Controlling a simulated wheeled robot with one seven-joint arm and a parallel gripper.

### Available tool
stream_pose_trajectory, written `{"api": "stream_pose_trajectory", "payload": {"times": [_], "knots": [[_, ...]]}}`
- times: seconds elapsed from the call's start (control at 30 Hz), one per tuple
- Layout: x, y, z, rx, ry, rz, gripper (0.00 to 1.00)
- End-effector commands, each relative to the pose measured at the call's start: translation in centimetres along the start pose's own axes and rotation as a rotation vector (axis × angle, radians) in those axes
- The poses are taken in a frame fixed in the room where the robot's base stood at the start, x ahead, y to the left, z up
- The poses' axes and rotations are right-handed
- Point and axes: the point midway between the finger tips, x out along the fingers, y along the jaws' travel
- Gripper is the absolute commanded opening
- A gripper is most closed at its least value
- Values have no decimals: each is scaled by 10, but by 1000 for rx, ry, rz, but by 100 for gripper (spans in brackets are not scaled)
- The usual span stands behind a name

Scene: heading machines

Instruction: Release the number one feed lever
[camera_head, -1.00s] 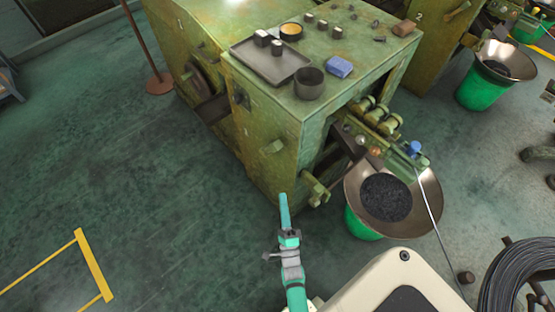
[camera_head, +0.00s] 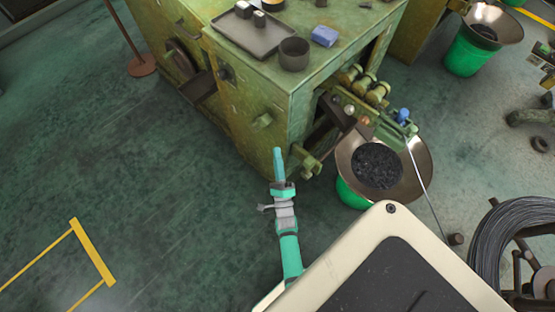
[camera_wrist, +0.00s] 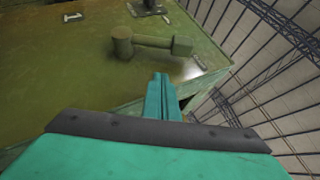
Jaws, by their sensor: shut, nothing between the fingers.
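The feed lever (camera_head: 262,120) is a green handle on the left side face of the green machine (camera_head: 255,85). In the wrist view the lever (camera_wrist: 155,42) shows a round hub at left and a bar running right to a blocky end. A white 1 (camera_wrist: 72,17) is marked on the face up and left of it. My gripper (camera_head: 279,152) is shut and empty, its teal fingers together. In the wrist view its fingertips (camera_wrist: 161,76) show just below the lever's bar, with a visible gap in the picture; the depth between them is hard to tell.
A bowl of dark pieces (camera_head: 378,165) stands on a green bucket right of the machine's corner. Another knobbed fitting (camera_head: 308,164) juts out by that corner, close to my gripper. A wire coil (camera_head: 520,245) lies at right.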

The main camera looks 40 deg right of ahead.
Motion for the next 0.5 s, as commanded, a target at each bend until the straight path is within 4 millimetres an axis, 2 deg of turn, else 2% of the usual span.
{"api": "stream_pose_trajectory", "payload": {"times": [0.1, 0.3, 0.5], "knots": [[24, -1, 0, -1, 1, -3, 0], [58, -1, 2, -1, 0, -3, 0], [74, 0, 21, 0, 0, -1, 0]]}}
